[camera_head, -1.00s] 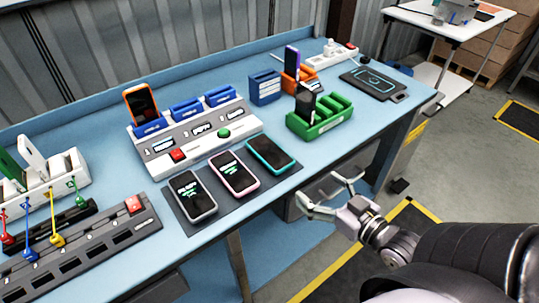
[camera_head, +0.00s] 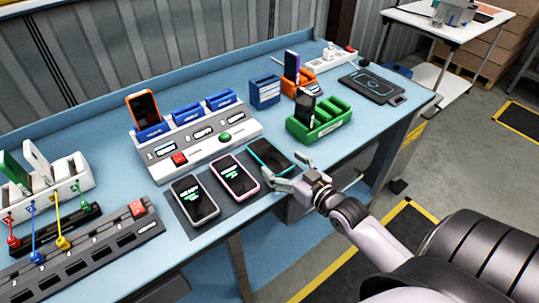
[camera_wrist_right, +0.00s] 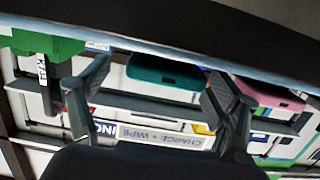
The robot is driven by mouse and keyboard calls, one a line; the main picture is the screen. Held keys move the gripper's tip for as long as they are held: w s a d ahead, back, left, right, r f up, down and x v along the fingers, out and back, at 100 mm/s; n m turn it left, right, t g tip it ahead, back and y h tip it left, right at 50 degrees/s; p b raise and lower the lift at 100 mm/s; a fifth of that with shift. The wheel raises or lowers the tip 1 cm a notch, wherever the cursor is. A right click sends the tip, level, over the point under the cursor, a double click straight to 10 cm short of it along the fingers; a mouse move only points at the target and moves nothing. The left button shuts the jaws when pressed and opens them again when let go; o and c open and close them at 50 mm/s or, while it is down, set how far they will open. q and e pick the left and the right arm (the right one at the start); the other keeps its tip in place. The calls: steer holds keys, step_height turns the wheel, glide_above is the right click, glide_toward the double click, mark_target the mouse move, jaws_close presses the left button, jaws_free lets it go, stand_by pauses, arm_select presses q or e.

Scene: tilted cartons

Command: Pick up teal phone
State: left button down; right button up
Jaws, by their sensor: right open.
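The teal phone (camera_head: 266,154) lies on a dark mat (camera_head: 238,205) on the blue bench, to the right of a pink phone (camera_head: 234,176) and a grey phone (camera_head: 194,198). My right gripper (camera_head: 284,172) is open at the near right end of the teal phone, its fingers partly overlapping it in the head view. In the right wrist view the teal phone (camera_wrist_right: 166,72) shows between the two spread fingers (camera_wrist_right: 158,84). I cannot tell whether a finger touches it. My left gripper is out of view.
A green holder (camera_head: 320,121) with a dark phone stands behind and right of the teal phone. A grey and white station (camera_head: 196,135) with blue slots and an orange phone (camera_head: 143,107) stands behind the mat. Bare bench lies right of the green holder.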

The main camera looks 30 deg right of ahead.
mark_target(273, 158)
steer(key=w, duration=0.2)
steer(key=w+p, duration=0.1)
steer(key=shift+w+a+f, duration=0.1)
steer(key=shift+w+a, duration=0.25)
steer(key=shift+w, duration=0.05)
steer(key=shift+w+f, duration=0.15)
steer(key=shift+w, duration=0.25)
steer(key=shift+s, duration=0.1)
steer(key=shift+c, duration=0.6)
steer(key=c, duration=1.1)
steer(key=shift+o, duration=0.2)
